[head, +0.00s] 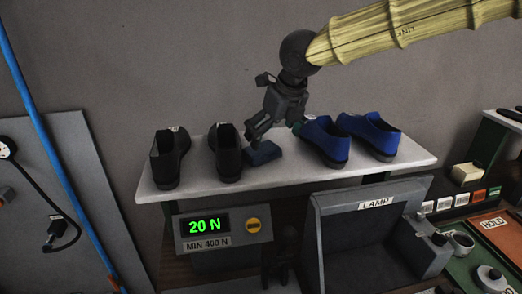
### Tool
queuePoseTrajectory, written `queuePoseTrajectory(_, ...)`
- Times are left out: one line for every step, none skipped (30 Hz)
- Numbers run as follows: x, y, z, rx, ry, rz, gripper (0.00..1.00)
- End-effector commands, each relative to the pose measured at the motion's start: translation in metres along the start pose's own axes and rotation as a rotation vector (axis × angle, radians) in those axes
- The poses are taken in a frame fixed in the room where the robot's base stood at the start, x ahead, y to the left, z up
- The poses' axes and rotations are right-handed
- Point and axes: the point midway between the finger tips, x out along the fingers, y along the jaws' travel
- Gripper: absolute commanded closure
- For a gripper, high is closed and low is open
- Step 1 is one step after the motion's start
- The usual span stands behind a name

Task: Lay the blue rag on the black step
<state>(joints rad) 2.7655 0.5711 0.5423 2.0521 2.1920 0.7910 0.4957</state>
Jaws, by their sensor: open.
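A small dark blue folded piece, which looks like the blue rag (263,153), lies on the white shelf (400,165) between the black shoes and the blue shoes. My gripper (273,134) is above the shelf, close over the rag, with its fingers apart and nothing seen between them. I cannot tell whether a fingertip touches the rag. I cannot make out the black step with certainty; dark parts show below the shelf, beside the display box.
Black shoes (168,158) stand left of the rag and blue shoes (327,142) right of it, one close to my gripper. A display box (222,233) reading 20 N and a grey LAMP hood (365,235) are below. A blue hose (55,150) runs at left.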

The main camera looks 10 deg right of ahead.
Motion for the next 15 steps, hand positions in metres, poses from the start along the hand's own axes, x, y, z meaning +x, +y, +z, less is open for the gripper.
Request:
queuePoseTrajectory(0.002, 0.000, 0.000, 0.000, 0.000, 0.000, 0.00)
queuePoseTrajectory(0.004, 0.000, 0.000, 0.001, 0.000, 0.001, 0.00)
queuePoseTrajectory(0.005, 0.000, 0.000, 0.001, 0.000, 0.001, 0.00)
queuePoseTrajectory(0.006, 0.000, -0.001, 0.001, 0.000, 0.001, 0.00)
queuePoseTrajectory(0.008, 0.000, -0.001, 0.001, 0.001, 0.000, 0.00)
queuePoseTrajectory(0.011, 0.001, -0.001, 0.001, 0.002, 0.000, 0.00)
queuePoseTrajectory(0.013, 0.001, -0.002, 0.001, 0.003, 0.000, 0.00)
queuePoseTrajectory(0.017, 0.001, -0.002, 0.000, 0.004, -0.001, 0.00)
queuePoseTrajectory(0.021, 0.001, -0.003, 0.000, 0.003, -0.001, 0.00)
queuePoseTrajectory(0.025, 0.002, -0.003, 0.000, 0.003, -0.002, 0.00)
queuePoseTrajectory(0.028, 0.002, -0.003, -0.001, 0.002, -0.002, 0.00)
queuePoseTrajectory(0.033, 0.002, -0.004, -0.001, 0.003, -0.002, 0.00)
queuePoseTrajectory(0.038, 0.002, -0.004, 0.000, 0.003, -0.001, 0.00)
queuePoseTrajectory(0.042, 0.002, -0.004, 0.000, 0.002, -0.001, 0.00)
queuePoseTrajectory(0.046, 0.002, -0.004, 0.000, 0.002, -0.001, 0.00)
